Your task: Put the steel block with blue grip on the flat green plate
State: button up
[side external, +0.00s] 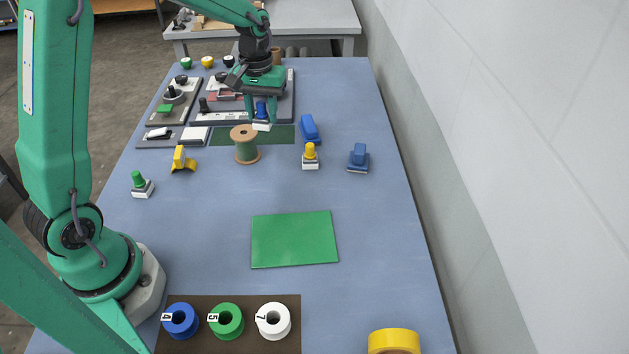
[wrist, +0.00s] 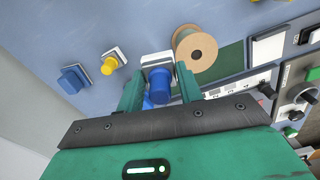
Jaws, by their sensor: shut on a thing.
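The steel block with blue grip (side external: 262,124) is between the fingers of my gripper (side external: 261,114) at the far end of the table. Its pale square base points down and its blue grip is held between the fingers. The wrist view shows the block (wrist: 158,82) upright between both fingertips of my gripper (wrist: 157,76). I cannot tell whether its base touches the surface below. The flat green plate (side external: 295,240) lies bare on the blue table, nearer the camera and slightly right of my gripper. The plate does not show in the wrist view.
Control panels (side external: 286,108) lie behind. A wall (side external: 480,130) runs along the right. Table around the plate is clear.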

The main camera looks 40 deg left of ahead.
jog(key=s+d+m, duration=0.2)
jog(key=s+d, duration=0.2)
jog(key=d, duration=0.5)
jog(key=s+d+m, duration=0.1)
jog(key=s+d, duration=0.3)
jog(key=d, duration=0.5)
jog(key=s+d+m, duration=0.3)
jog(key=s+d, duration=0.7)
jog(key=s, duration=0.3)
jog(key=shift+s+r+m, duration=0.25)
jog(key=shift+s+m, duration=0.05)
jog(key=shift+s, duration=0.05)
send_over(293, 237)
notch_tip(293, 237, down, 7)
jog(key=shift+f, duration=0.1)
jog(key=shift+f, duration=1.9)
